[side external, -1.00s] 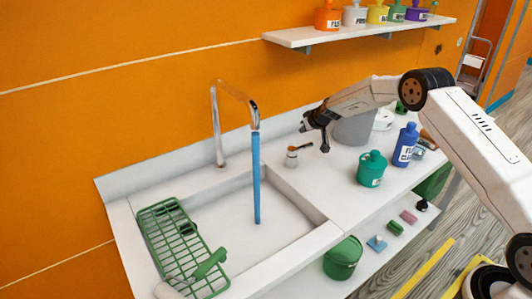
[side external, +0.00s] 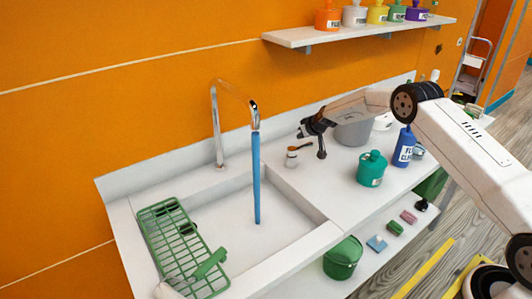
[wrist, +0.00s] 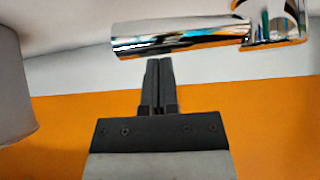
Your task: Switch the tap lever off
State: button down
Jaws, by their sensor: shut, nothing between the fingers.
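The tap lever (side external: 301,148) is a short bar on a small round base (side external: 292,160), right of the sink. The chrome spout (side external: 217,125) arches over the basin, and a blue stream of water (side external: 256,180) runs from it. My gripper (side external: 321,156) points down just right of the lever, shut and empty. In the wrist view the shut fingers (wrist: 160,62) lie close to the shiny lever bar (wrist: 180,38), near its left half. I cannot tell whether they touch it. The lever's base (wrist: 275,25) shows at the right there.
A grey bucket (side external: 354,131) stands close behind my gripper. A teal bottle (side external: 371,170) and a blue bottle (side external: 404,148) stand on the counter to the right. A green rack (side external: 175,245) lies left of the basin. A shelf (side external: 350,32) with several bottles hangs above.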

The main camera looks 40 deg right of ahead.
jog(key=shift+s+f, duration=0.2)
jog(key=shift+s, duration=1)
